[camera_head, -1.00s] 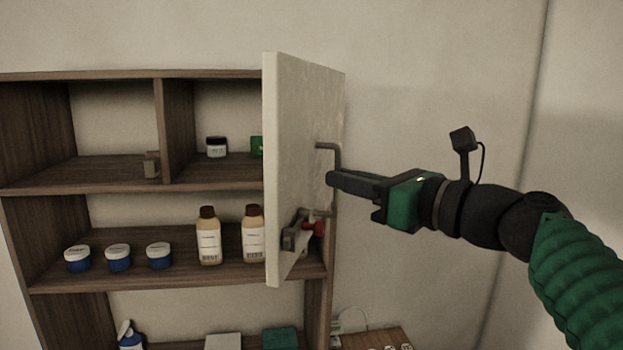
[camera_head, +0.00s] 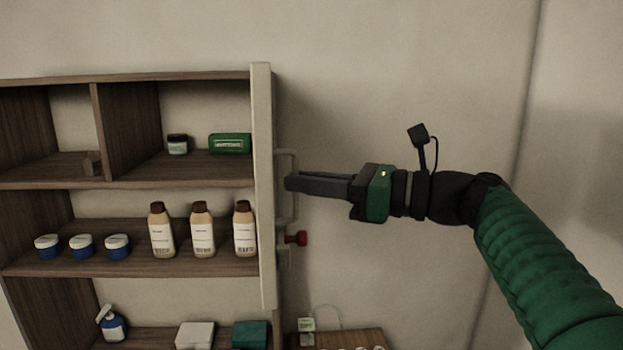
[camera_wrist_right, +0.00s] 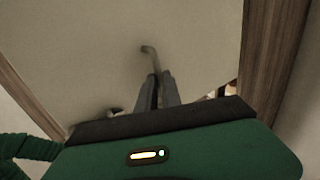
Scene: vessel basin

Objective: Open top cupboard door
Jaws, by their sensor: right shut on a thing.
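The pale cupboard door (camera_head: 263,180) is seen almost edge-on in the head view, swung out on the right of the shelves. Its bent metal handle (camera_head: 285,153) is on the door's right-facing side. My right gripper (camera_head: 290,182) is at this handle with its fingers shut on it. In the right wrist view the dark fingers (camera_wrist_right: 161,90) point at the door panel (camera_wrist_right: 85,55), and the handle's upper end (camera_wrist_right: 148,50) shows just past the fingertips. My left gripper is not in view.
The wooden cupboard (camera_head: 120,184) holds a green box (camera_head: 230,143), brown-capped bottles (camera_head: 202,230) and several blue jars (camera_head: 82,247). A small wooden table (camera_head: 345,338) is at the bottom. The wall right of the door is clear.

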